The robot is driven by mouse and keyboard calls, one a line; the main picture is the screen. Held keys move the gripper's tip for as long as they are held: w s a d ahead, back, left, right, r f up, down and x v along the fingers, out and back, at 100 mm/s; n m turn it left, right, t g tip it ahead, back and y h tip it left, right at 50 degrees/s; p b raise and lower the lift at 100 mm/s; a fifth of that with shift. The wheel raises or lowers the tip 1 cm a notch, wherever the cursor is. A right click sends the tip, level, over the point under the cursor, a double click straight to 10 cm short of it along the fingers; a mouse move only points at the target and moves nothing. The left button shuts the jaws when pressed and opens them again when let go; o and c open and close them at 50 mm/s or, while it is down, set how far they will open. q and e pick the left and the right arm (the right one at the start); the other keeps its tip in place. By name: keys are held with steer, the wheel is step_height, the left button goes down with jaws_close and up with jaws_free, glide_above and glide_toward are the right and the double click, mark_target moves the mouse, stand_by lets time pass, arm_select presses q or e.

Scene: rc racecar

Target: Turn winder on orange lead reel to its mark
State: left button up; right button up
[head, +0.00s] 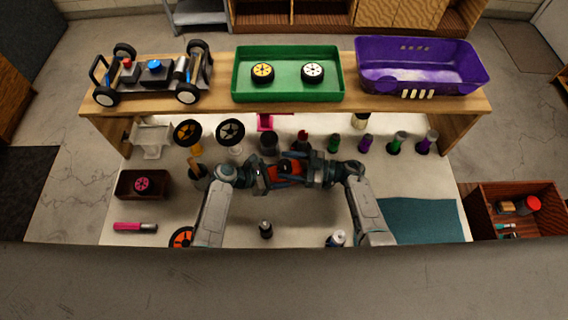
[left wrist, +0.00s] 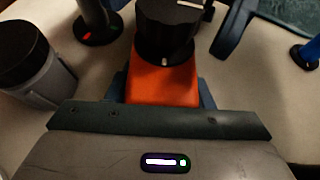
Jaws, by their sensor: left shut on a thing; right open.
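The orange lead reel (head: 287,168) is at the middle of the white work table, between my two grippers. In the left wrist view its orange body (left wrist: 163,88) sits between the fingers of my left gripper (head: 272,174), which is shut on it. A black round winder (left wrist: 168,32) tops the body, with a small pale tick low on its side and a pale bar at its upper edge. My right gripper (head: 308,172) is open, close to the reel's right side. Whether it touches the winder I cannot tell.
Several dark and coloured bottles stand behind the grippers, including a green one (head: 334,143). A small black bottle (head: 266,229) stands in front. A raised shelf behind holds a car chassis (head: 152,70), a green tray (head: 287,95) and a purple bin (head: 415,85). A teal mat (head: 425,220) lies clear at right.

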steer(key=shift+w+a, duration=0.15)
steer(key=shift+a, duration=0.6)
steer(key=c, duration=1)
steer(key=shift+f+m+t, duration=0.1)
steer(key=shift+m+t, duration=0.7)
steer(key=shift+t, duration=0.3)
steer(key=shift+m+t+h, duration=0.7)
steer(key=shift+m+t, duration=0.1)
steer(key=shift+t, duration=0.5)
steer(key=o, duration=1)
